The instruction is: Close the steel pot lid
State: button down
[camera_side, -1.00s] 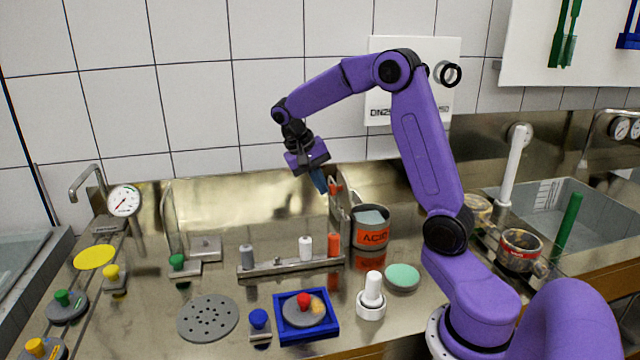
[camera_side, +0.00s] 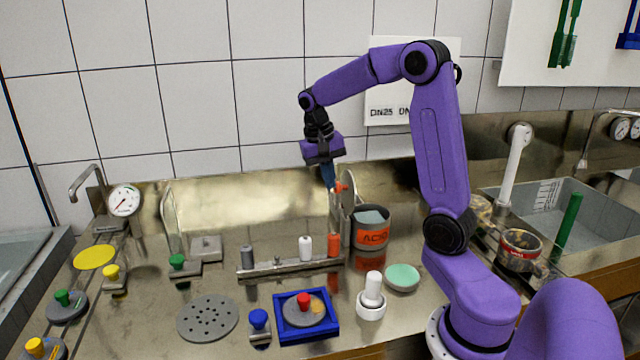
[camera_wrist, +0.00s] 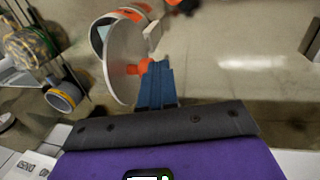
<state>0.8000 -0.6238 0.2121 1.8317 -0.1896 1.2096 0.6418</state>
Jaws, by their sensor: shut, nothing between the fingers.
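The steel pot (camera_side: 371,219) with an orange ACID band stands right of centre in the side view, and part of it shows in the wrist view (camera_wrist: 104,32). Its round steel lid (camera_side: 349,196) stands up on edge at the pot's left, open. The lid fills the upper left of the wrist view (camera_wrist: 121,52), with its orange knob (camera_wrist: 136,69) facing my fingers. My gripper (camera_side: 330,186) is shut and empty, fingers pointing down, just left of the knob. In the wrist view the fingertips (camera_wrist: 157,66) are right beside the knob; I cannot tell whether they touch.
A steel rail (camera_side: 290,267) with upright white, grey and orange pieces lies in front. A green-topped disc (camera_side: 402,276) and a white piece (camera_side: 371,298) stand nearer the front. The tiled wall is close behind.

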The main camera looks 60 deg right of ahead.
aim_at(346, 186)
jog(key=s+d+t+y, duration=0.1)
jog(key=s+d+r+t+y, duration=0.1)
jog(key=s+d, duration=0.1)
jog(key=shift+t, duration=0.3)
jog(key=shift+s+d+y, duration=0.25)
jog(key=shift+d+y, duration=0.05)
jog(key=s+d+f, duration=0.7)
jog(key=s, duration=0.1)
jog(key=shift+d+f, duration=0.2)
jog(key=shift+d, duration=0.15)
jog(key=shift+s, duration=0.1)
dwell(0.3)
